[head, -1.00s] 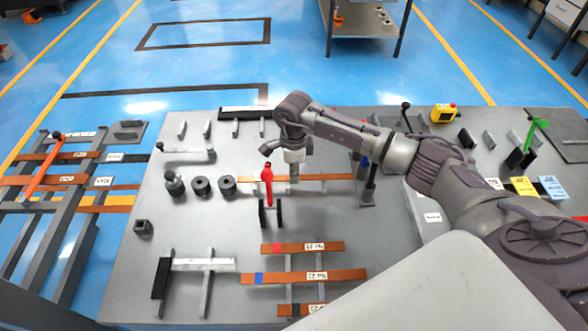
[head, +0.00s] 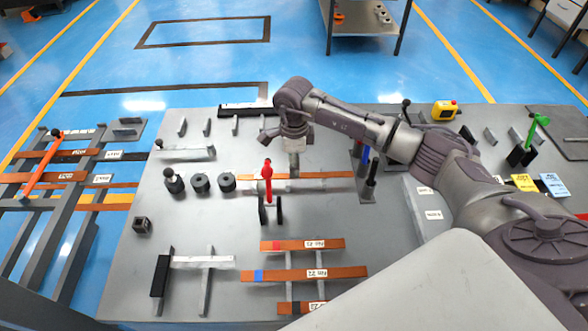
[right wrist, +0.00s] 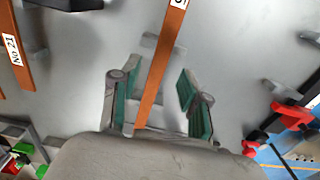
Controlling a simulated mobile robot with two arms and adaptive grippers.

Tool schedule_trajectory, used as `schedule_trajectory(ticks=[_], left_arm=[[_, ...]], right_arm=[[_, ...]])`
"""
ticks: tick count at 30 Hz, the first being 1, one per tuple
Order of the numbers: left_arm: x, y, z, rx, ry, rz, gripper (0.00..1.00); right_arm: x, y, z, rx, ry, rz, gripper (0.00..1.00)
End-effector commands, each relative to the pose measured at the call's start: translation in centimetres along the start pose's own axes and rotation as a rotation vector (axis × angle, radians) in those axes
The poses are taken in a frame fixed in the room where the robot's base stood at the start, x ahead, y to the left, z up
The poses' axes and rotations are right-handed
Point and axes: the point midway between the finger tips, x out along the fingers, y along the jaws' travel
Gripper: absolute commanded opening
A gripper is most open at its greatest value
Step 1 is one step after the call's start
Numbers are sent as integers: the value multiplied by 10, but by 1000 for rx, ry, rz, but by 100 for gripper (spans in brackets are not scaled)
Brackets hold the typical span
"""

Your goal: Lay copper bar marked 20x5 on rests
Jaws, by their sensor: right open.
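A copper bar (head: 332,175) lies level behind the red-handled lever in the head view. It also shows in the right wrist view (right wrist: 163,60), crossing grey supports, with a white tag cut off at the top edge, so I cannot read its full marking. My right gripper (head: 294,174) points down at this bar. In the right wrist view its green-padded fingers (right wrist: 156,92) are apart, one on each side of the bar, with gaps. It holds nothing. My left gripper is out of view.
A red-handled lever (head: 267,172) stands close in front of the gripper. Several tagged copper bars (head: 318,273) lie nearer on the table. Black cylinders (head: 201,183) stand to the left. A rack (head: 66,225) with more bars is at far left. A yellow button box (head: 445,111) sits behind right.

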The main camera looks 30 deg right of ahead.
Motion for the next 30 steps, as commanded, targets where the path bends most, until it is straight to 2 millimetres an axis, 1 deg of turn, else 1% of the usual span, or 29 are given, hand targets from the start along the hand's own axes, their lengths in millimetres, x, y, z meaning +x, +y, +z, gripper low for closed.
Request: schedule_trajectory(ticks=[1,6,9,13,18,30], left_arm=[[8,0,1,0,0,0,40],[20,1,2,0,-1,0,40],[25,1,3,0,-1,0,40],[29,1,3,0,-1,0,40],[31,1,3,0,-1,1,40],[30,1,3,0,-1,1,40]], right_arm=[[-8,-2,0,-2,-3,-5,46],[-47,-1,0,-1,-3,-6,46],[-66,-1,0,0,-2,-5,46],[-84,-1,0,0,-1,-3,46],[-95,0,0,0,-1,0,46],[-95,0,0,0,0,0,46]])
